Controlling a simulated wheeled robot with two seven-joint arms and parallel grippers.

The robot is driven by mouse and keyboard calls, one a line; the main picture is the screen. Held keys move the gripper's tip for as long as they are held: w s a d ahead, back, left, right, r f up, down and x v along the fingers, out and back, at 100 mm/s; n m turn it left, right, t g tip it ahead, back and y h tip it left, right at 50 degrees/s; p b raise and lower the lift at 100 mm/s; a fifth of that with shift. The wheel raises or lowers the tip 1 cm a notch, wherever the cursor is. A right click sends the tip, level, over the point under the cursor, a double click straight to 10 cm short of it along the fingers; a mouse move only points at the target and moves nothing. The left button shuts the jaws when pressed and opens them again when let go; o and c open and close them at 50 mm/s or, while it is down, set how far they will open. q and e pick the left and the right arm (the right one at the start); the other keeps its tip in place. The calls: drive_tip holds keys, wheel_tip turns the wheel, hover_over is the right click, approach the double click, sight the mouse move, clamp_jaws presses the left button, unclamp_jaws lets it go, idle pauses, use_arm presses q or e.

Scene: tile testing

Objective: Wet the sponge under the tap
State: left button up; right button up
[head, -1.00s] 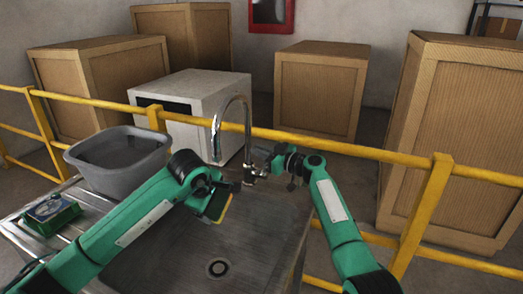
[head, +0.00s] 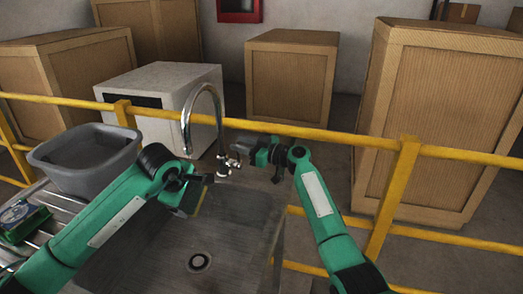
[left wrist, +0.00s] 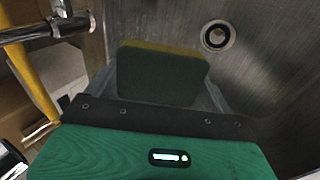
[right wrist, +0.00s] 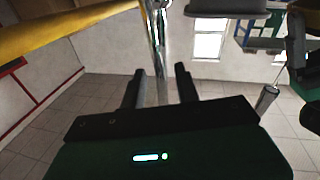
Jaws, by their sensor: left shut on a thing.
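The sponge (head: 193,200), dark green with a yellow layer, is held in my left gripper (head: 196,187) over the sink. It also shows between the fingers in the left wrist view (left wrist: 160,78). No water stream is visible. My right gripper (head: 238,158) is beside the tap's lower body, near its handle. In the right wrist view its fingers (right wrist: 160,80) are apart, and the chrome tap pipe (right wrist: 160,50) shows in the gap; I cannot tell whether they touch it.
The steel sink (head: 240,222) has a drain (head: 200,262) in its floor. A grey basin (head: 88,165) and a green-and-white item (head: 20,220) are on the left drainboard. A yellow railing (head: 300,131) runs close behind the tap. Wooden crates (head: 290,80) stand beyond it.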

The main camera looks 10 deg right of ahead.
drive_tip(key=v, duration=0.8)
drive_tip(key=shift+s+d, duration=0.15)
idle(0.5)
